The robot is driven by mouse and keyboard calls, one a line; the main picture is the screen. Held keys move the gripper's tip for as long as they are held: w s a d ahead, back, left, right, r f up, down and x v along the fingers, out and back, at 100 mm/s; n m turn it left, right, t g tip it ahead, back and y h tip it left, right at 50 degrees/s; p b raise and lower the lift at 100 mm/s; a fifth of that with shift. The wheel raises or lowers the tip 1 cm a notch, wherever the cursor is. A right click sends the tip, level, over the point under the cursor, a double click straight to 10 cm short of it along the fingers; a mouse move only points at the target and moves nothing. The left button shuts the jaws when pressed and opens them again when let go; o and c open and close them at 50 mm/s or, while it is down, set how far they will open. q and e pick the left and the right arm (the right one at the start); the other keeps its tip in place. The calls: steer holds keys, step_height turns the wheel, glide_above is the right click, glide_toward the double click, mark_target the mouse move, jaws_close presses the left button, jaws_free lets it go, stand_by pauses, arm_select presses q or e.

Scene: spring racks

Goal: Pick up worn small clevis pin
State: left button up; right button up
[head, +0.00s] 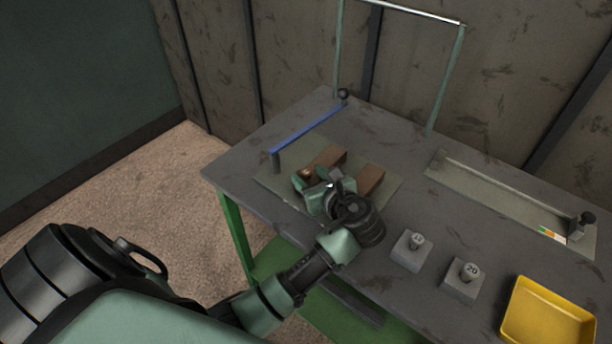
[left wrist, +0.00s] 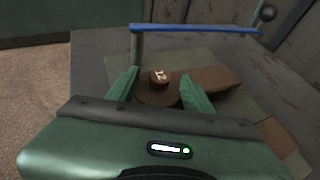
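A small brown round pin head with pale markings, which looks like the worn small clevis pin (left wrist: 159,76), stands at the left end of a brown block (left wrist: 210,80). Its brownish top shows in the head view (head: 306,173), partly hidden by my gripper. My left gripper (left wrist: 157,90) is open, its two green fingers apart on either side of the pin. I cannot tell whether they touch it. In the head view my left gripper (head: 308,180) is low over the block's near end. My right gripper is not in view.
A blue bar (head: 310,128) on a post stands behind the block. A second brown block (head: 369,180) lies to the right. Two grey blocks, marked 12 (head: 411,252) and 20 (head: 460,287), and a yellow tray (head: 548,312) are further right on the grey table (head: 400,130).

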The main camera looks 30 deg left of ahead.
arm_select(q)
jaws_close()
steer(key=shift+r, duration=0.1)
step_height(320, 180, up, 20)
steer(key=p, duration=0.1)
stand_by(0.4)
